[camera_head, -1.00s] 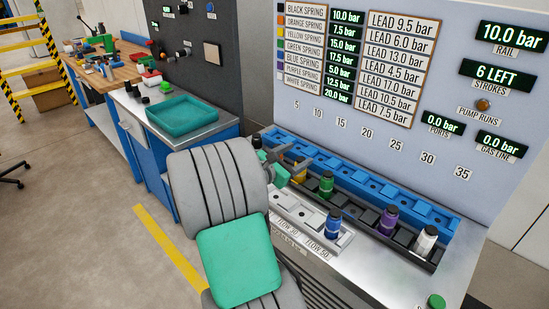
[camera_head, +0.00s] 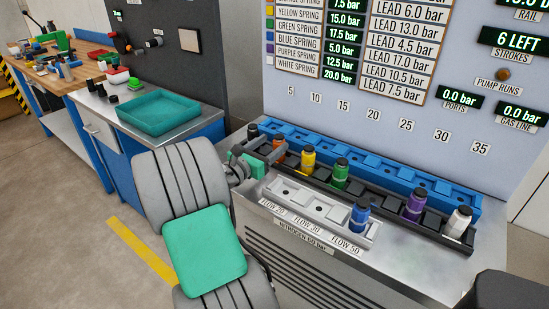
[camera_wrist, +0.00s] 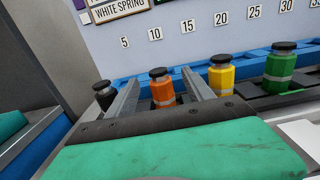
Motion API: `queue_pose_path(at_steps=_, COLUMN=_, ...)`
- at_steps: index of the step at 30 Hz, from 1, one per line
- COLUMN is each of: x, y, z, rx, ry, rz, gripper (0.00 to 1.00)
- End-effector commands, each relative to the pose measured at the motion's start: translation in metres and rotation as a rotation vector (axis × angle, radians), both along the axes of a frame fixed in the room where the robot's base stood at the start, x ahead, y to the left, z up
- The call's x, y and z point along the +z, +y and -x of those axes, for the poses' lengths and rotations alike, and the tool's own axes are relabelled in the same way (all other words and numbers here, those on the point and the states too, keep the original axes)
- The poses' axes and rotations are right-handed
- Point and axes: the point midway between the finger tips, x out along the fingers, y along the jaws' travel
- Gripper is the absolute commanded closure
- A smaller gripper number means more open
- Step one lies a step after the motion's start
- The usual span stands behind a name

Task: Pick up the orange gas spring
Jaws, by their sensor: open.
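The orange gas spring (camera_head: 279,148) stands upright in the black row, with a dark cap and a pale band. It is partly hidden by my gripper (camera_head: 264,150) in the head view. In the wrist view the orange spring (camera_wrist: 161,90) shows between the two open fingers of my gripper (camera_wrist: 162,80), one on each side. A gap shows on both sides of it, and I see no contact. The bottom of the spring is hidden behind the gripper body.
A black spring (camera_wrist: 104,98) stands close left of the fingers, and a yellow spring (camera_wrist: 221,78) close right. Green (camera_head: 340,175), purple (camera_head: 414,207) and white (camera_head: 458,223) springs stand further along. A blue spring (camera_head: 360,217) sits in the pale front tray (camera_head: 283,190). A blue rail (camera_head: 390,172) runs behind.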

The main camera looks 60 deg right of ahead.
Motion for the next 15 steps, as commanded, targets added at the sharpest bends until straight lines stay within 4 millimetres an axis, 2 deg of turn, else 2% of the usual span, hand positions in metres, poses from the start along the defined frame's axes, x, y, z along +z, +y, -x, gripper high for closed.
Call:
queue_pose_path(at_steps=1, x=-0.017, y=0.000, z=0.000, rx=0.001, ry=0.000, rz=0.000, gripper=0.39)
queue_pose_path(at_steps=5, x=-0.030, y=0.001, z=-0.001, rx=0.003, ry=0.000, rz=0.000, gripper=0.39)
queue_pose_path(at_steps=8, x=-0.032, y=-0.002, z=-0.001, rx=0.002, ry=-0.001, rz=0.000, gripper=0.39)
queue_pose_path(at_steps=15, x=-0.030, y=-0.035, z=0.006, rx=-0.002, ry=-0.002, rz=0.001, gripper=0.39)
